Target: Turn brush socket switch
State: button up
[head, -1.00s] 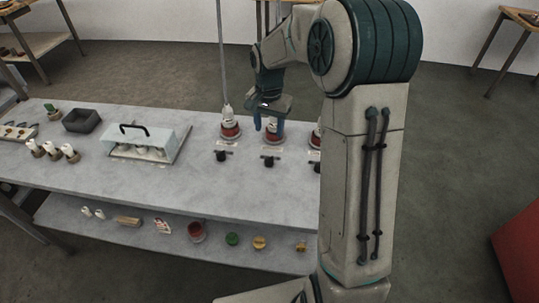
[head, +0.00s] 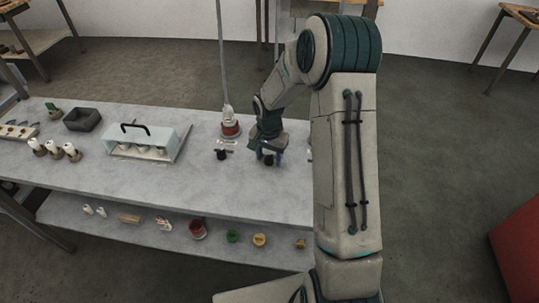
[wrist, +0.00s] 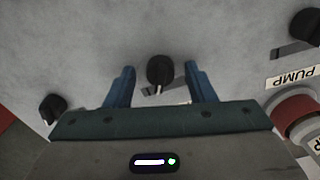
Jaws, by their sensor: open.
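Rotary switches with black knobs stand in a row on the grey bench. In the wrist view, the middle knob (wrist: 160,70) lies between the two blue fingers of my gripper (wrist: 162,80), with a gap on each side. My gripper is open and points down at it; in the head view my gripper (head: 268,158) hangs low over the bench there. No label shows at this knob, so I cannot tell its name. Another knob (wrist: 305,27) is at the right of the wrist view, by a "PUMP" label (wrist: 292,77). A third knob (wrist: 52,108) is at the left.
A red-ringed socket (head: 231,129) with a hanging cable stands behind the left knob (head: 221,155). A clear-covered box (head: 147,141), a dark tray (head: 82,120) and several white-topped pieces (head: 55,150) are further left. My arm hides the bench's right end.

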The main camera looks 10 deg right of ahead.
jog(key=c, duration=1)
jog(key=n+b, duration=0.2)
jog(key=n, duration=0.3)
jog(key=shift+n, duration=0.4)
jog(key=n, duration=0.5)
jog(key=shift+r+n, duration=0.1)
jog(key=shift+n, duration=0.6)
jog(key=o, duration=1)
